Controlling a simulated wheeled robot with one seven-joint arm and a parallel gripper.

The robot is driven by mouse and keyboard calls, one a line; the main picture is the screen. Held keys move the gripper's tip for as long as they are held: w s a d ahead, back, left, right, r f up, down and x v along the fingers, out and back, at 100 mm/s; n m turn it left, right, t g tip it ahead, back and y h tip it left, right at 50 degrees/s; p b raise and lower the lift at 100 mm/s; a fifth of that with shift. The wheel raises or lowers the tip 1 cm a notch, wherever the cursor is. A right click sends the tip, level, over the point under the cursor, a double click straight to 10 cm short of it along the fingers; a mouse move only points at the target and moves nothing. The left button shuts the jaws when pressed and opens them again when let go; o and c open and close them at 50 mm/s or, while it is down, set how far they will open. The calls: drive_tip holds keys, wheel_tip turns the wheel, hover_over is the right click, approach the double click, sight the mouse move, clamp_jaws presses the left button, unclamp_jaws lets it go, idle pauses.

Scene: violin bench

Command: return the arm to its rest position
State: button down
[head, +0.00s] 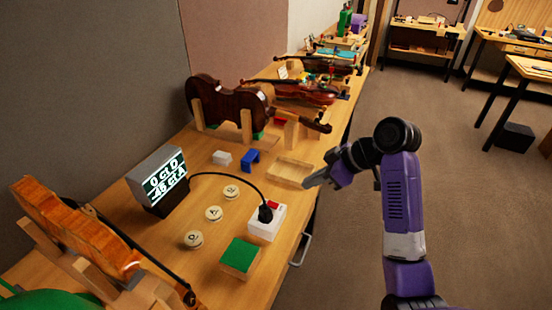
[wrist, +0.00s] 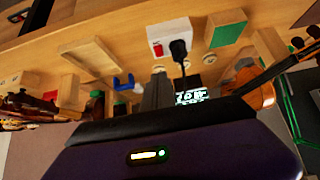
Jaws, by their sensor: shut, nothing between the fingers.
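My purple arm rises at the right of the head view, with its elbow beyond the bench's front edge. My gripper (head: 314,182) points left over the front edge of the bench (head: 168,238), near the wooden tray. Its fingers are shut with nothing between them. In the wrist view the shut fingers (wrist: 157,92) show in front of the bench, between the blue bracket and the black plug. It touches nothing that I can see.
A shallow wooden tray (head: 290,171), a white socket box (head: 266,225) with a plugged cable, a green-topped block (head: 240,257) and a small display (head: 160,182) stand on the bench. Violins (head: 228,108) rest on wooden supports behind.

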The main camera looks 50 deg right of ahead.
drive_tip(key=w+d+r+m+t+h, duration=0.4)
drive_tip(key=w+d+r+m+h, duration=0.1)
drive_tip(key=d, duration=0.1)
drive_tip(key=s+a+f+t+b, duration=0.1)
drive_tip(key=s+a+f, duration=0.2)
drive_tip(key=s+a, duration=0.7)
drive_tip(key=s+a+f+t+y+b, duration=0.1)
drive_tip(key=s+a+f, duration=0.2)
drive_tip(key=s+a, duration=0.8)
drive_tip(key=s+a+f+n+t+y+b, duration=0.1)
drive_tip(key=s+a+f, duration=0.2)
drive_tip(key=s+a, duration=0.8)
drive_tip(key=shift+s+f, duration=0.2)
drive_tip(key=shift+s, duration=0.1)
